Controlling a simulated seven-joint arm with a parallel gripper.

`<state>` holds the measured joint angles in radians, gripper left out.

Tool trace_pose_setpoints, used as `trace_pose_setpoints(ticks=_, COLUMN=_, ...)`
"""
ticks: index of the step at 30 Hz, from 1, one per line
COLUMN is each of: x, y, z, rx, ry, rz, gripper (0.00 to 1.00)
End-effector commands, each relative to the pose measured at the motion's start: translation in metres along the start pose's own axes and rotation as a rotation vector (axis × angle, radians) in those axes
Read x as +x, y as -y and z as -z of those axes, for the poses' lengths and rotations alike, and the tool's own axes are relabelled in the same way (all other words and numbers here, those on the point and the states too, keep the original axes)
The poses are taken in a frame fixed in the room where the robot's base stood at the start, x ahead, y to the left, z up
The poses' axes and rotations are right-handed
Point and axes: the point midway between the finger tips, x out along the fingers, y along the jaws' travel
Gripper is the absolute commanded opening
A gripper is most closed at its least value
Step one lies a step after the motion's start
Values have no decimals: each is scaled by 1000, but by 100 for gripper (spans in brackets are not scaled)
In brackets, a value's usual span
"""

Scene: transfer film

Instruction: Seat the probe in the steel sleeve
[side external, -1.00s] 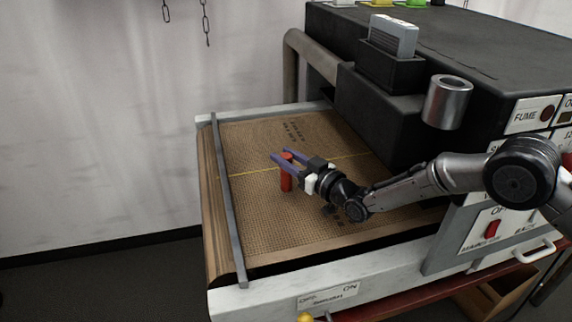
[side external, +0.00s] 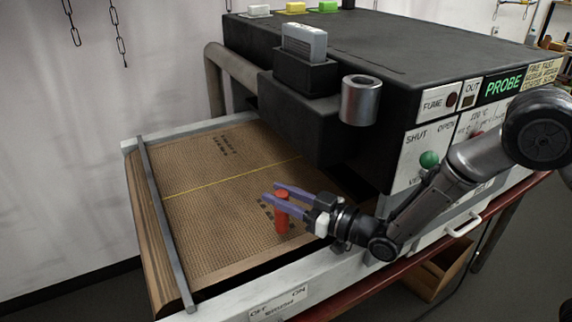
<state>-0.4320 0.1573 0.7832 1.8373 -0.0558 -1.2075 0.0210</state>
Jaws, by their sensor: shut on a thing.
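The probe is a red cylinder (side external: 282,217), upright between the two purple fingers of my gripper (side external: 269,191). My gripper is shut on it near its top. It is over the front part of the brown mesh belt (side external: 200,225); I cannot tell whether its lower end touches the belt. The steel sleeve (side external: 361,106) is a shiny upright cylinder with an open, dark top, fixed on the side of the black machine. It is higher than the probe and to its right, and apart from it. The inside of the sleeve is mostly hidden.
The black machine housing (side external: 430,50) rises behind my gripper. A dark holder (side external: 305,77) with a grey block stands left of the sleeve. A green knob (side external: 429,159) sits near my arm. A grey bar (side external: 165,230) crosses the belt's left end. The belt is otherwise clear.

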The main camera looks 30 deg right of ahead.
Motion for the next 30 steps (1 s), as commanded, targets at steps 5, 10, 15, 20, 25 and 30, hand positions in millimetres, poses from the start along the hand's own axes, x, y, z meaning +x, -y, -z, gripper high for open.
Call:
trace_pose_setpoints(ticks=5, x=-20, y=8, z=29, rx=8, ry=-12, rz=45, gripper=0)
trace_pose_setpoints(ticks=10, x=-48, y=20, z=60, rx=13, ry=-15, rz=110, gripper=0)
trace_pose_setpoints(ticks=15, x=-76, y=30, z=81, rx=8, ry=-12, rz=163, gripper=0)
trace_pose_setpoints(ticks=20, x=-100, y=38, z=95, rx=1, ry=-8, rz=202, gripper=0)
trace_pose_setpoints(ticks=25, x=-102, y=47, z=125, rx=-5, ry=-9, rz=264, gripper=0)
trace_pose_setpoints(ticks=30, x=-96, y=54, z=171, rx=-7, ry=-10, rz=336, gripper=0)
